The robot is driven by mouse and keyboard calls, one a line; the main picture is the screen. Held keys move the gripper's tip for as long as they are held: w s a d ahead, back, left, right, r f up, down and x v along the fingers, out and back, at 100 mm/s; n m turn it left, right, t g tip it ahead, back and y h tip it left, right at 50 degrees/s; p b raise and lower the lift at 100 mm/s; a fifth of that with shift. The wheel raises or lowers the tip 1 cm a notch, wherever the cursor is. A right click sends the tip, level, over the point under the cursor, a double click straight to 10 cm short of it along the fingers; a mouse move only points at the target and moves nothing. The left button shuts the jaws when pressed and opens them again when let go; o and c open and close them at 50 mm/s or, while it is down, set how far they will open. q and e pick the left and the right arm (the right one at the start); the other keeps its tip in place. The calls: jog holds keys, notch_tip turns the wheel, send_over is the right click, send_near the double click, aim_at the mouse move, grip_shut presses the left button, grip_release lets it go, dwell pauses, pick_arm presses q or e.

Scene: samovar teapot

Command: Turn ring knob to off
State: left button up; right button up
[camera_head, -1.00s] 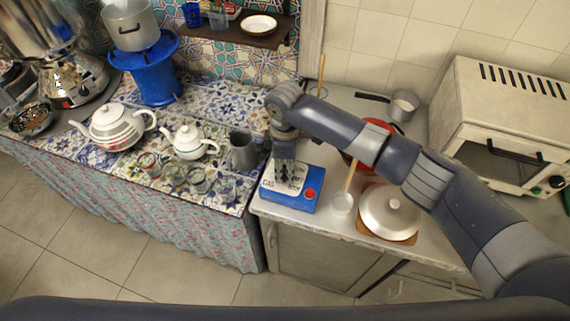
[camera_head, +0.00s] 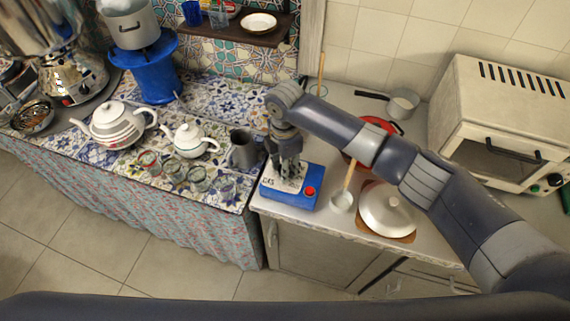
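A blue gas burner (camera_head: 158,84) stands at the upper left with a grey pot (camera_head: 133,28) on its top. A small dark part near the burner's foot is too small to identify, and I cannot make out a ring knob for sure. My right gripper (camera_head: 286,178) points down over a blue and white box (camera_head: 288,200) marked GAS, with a red round button (camera_head: 310,191) on its right side. The dark fingers cover part of the box's top; contact and finger opening are unclear. My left gripper is not in view.
A white teapot (camera_head: 112,125), a smaller teapot (camera_head: 190,140), several glasses and a grey jug (camera_head: 242,150) stand left of the box. A lidded pan (camera_head: 388,212) and a ladle (camera_head: 342,201) are to its right. A toaster oven (camera_head: 500,120) stands at the far right.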

dwell(0.3)
jog(key=o, duration=1.1)
notch_tip(320, 180, up, 12)
jog(key=shift+r, duration=0.1)
